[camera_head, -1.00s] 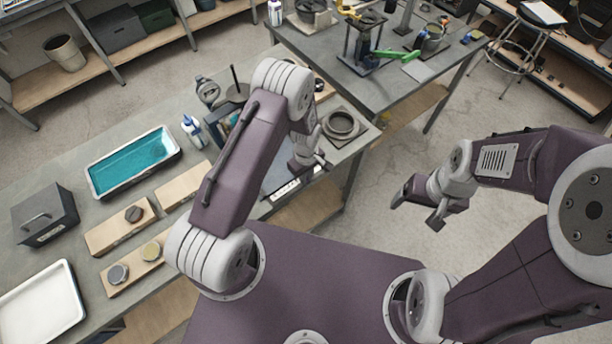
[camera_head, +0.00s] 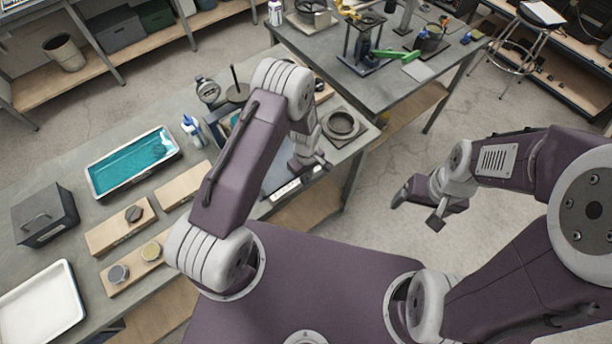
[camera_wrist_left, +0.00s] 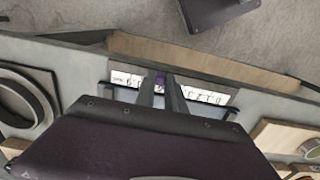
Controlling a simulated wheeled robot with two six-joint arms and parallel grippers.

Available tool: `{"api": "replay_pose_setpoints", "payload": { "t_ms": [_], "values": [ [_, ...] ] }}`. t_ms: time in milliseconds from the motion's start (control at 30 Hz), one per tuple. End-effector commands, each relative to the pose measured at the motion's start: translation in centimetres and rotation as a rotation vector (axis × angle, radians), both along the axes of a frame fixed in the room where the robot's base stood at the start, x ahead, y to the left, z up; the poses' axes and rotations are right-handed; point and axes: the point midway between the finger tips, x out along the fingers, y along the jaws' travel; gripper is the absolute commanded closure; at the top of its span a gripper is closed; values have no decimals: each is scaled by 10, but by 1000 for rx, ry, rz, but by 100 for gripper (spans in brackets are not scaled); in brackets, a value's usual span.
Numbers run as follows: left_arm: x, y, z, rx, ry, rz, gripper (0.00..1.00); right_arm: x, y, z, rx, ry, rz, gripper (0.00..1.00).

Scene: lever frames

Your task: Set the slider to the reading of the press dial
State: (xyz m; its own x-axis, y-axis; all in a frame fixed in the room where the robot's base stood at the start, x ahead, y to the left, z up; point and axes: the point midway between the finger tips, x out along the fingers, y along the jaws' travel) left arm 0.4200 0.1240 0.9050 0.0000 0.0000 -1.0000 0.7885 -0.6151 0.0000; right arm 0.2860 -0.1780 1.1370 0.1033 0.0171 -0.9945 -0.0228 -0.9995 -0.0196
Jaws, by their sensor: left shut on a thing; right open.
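The slider's white numbered scale strip (camera_wrist_left: 205,96) lies in a dark frame along the bench edge in the left wrist view; part of it also shows in the head view (camera_head: 286,190). A small purple slider knob (camera_wrist_left: 160,79) sits between the fingertips of my left gripper (camera_wrist_left: 164,84), which is shut on it. The fingers hide the middle of the scale, and its numbers are too small to read surely. My right gripper (camera_head: 420,204) is open and empty over the floor. A round gauge-like dial (camera_head: 208,91) stands at the bench's back; its reading is not legible.
A teal tray (camera_head: 132,160), a dark box (camera_head: 44,215), a white tray (camera_head: 40,303) and wooden blocks with knobs (camera_head: 120,228) occupy the left bench. A round ring fixture (camera_head: 341,124) stands right of my left gripper. A green-handled device (camera_head: 400,56) stands on the far table.

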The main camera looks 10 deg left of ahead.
Motion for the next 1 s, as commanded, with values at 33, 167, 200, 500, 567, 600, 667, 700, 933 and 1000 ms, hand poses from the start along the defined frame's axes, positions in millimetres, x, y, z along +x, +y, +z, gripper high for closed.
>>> {"api": "replay_pose_setpoints", "payload": {
  "t_ms": [33, 167, 200, 500, 567, 600, 667, 700, 933, 1000],
  "values": [
    [0, 0, 0, 1, 1, 0, 100, 0, 0, 0, 0, 0, 0, 18],
    [0, 0, 0, 1, 1, 0, 100, 0, 0, 0, 0, 0, 0, 18],
    [0, 0, 0, 1, 1, 0, 100, 0, 0, -1, 0, 0, 0, 18],
    [-4, 3, 0, 0, 1, 0, 100, 0, 0, -5, 0, 0, 0, 18],
    [-4, 2, 0, 0, 1, 0, 74, 0, 0, -5, 0, 0, 0, 18],
    [-4, 2, 0, 0, 1, 0, 64, 0, 0, -5, 0, 0, 0, 18],
    [-3, 2, 0, 1, 1, 0, 64, 0, 0, -5, 0, 0, 0, 18],
    [-3, 2, 0, 1, 1, 0, 64, 0, 0, -5, 0, 0, 0, 18],
    [-3, 2, 1, -1, -1, 0, 64, 0, 0, -6, 0, 0, 0, 18],
    [-2, 2, 7, 0, -2, 0, 64, 0, 0, -8, 0, 0, 0, 18]
  ]
}}
